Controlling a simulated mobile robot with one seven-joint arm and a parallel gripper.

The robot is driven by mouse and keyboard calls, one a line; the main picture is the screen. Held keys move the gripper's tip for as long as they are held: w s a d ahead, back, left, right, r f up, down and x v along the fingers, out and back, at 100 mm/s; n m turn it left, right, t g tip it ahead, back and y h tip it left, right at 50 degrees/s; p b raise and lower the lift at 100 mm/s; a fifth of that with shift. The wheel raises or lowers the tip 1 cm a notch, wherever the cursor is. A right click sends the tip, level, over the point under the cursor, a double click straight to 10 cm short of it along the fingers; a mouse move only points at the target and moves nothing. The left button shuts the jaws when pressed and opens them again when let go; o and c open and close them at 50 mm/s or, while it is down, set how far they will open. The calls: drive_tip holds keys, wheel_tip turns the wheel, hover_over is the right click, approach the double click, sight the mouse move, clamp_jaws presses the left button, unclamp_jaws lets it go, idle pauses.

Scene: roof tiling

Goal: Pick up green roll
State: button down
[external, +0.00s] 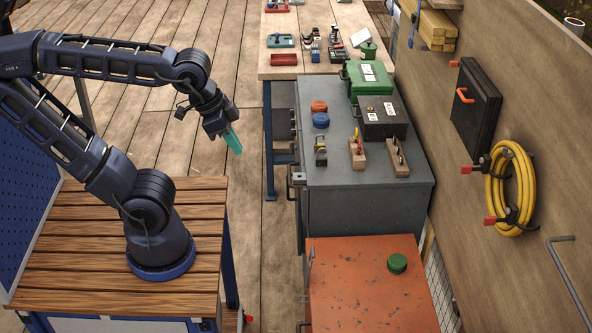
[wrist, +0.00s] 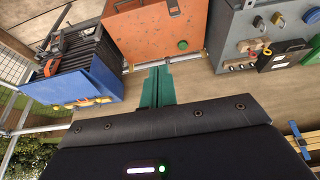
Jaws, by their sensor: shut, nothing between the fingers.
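The green roll (external: 397,263) lies flat on top of the orange cabinet (external: 355,295), towards its right side. In the wrist view the green roll (wrist: 182,45) shows small on the orange cabinet top, above and a little right of my fingers. My gripper (external: 235,145) is in the air over the wooden floor, left of the grey cabinet and well away from the roll. Its teal fingers (wrist: 157,85) are together with nothing between them.
The grey cabinet (external: 365,208) beside the orange one carries an orange roll (external: 319,106), a blue roll (external: 321,120), a black case (external: 383,118), a green case (external: 369,78) and tools. A yellow hose (external: 490,187) hangs on the right wall. The orange top around the roll is clear.

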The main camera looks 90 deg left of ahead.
drive_tip(key=shift+c, duration=1.9)
unclamp_jaws()
drive_tip(key=shift+w, duration=0.15)
